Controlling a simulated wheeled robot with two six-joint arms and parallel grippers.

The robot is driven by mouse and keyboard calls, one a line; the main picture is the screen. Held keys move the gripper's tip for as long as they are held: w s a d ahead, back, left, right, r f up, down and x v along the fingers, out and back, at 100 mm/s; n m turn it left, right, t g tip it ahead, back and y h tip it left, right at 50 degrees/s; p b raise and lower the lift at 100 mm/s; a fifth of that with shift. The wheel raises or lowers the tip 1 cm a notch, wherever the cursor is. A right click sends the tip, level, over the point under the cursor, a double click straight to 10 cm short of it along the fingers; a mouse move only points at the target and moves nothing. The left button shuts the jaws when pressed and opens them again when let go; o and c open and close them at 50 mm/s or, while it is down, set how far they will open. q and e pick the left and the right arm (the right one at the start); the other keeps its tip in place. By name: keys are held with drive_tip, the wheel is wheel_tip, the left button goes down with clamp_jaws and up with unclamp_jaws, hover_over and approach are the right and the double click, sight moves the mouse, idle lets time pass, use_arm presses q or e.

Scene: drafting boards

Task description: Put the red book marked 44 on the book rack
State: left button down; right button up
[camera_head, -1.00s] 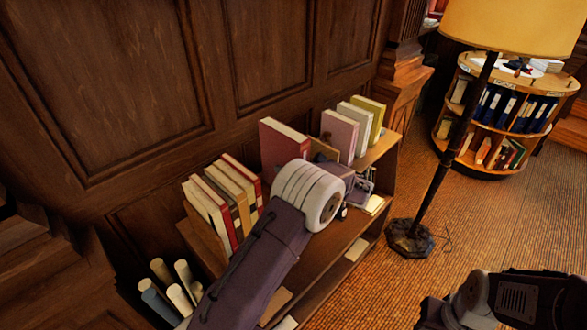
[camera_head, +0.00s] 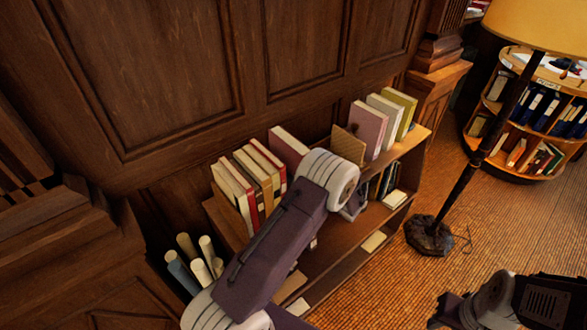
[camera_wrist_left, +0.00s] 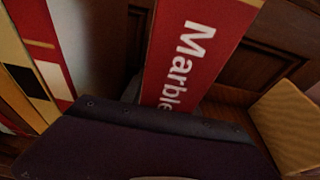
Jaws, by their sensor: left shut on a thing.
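A red book (camera_head: 288,146) with pale page edges stands upright over the top of the low wooden bookcase (camera_head: 338,238), just right of a row of books. In the left wrist view its red cover (camera_wrist_left: 190,60) shows white lettering reading "Marble"; no 44 is visible. My left gripper (camera_wrist_left: 165,105) is shut on the red book from the front. Its fingertips are mostly hidden by my own wrist in both views. The book's lower end is hidden, so I cannot tell whether it touches the shelf. My right gripper's fingers are out of view.
A row of cream, red and tan books (camera_head: 250,182) stands left of the red book. A tan block (camera_head: 348,145) and pink, white and yellow books (camera_head: 368,130) stand right. Rolled papers (camera_head: 190,262) stand at lower left. A floor lamp (camera_head: 465,165) stands right of the bookcase.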

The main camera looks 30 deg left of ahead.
use_arm(q)
drive_tip(key=shift+r, duration=0.15)
drive_tip(key=c, duration=0.9)
unclamp_jaws()
drive_tip(key=shift+s, duration=0.1)
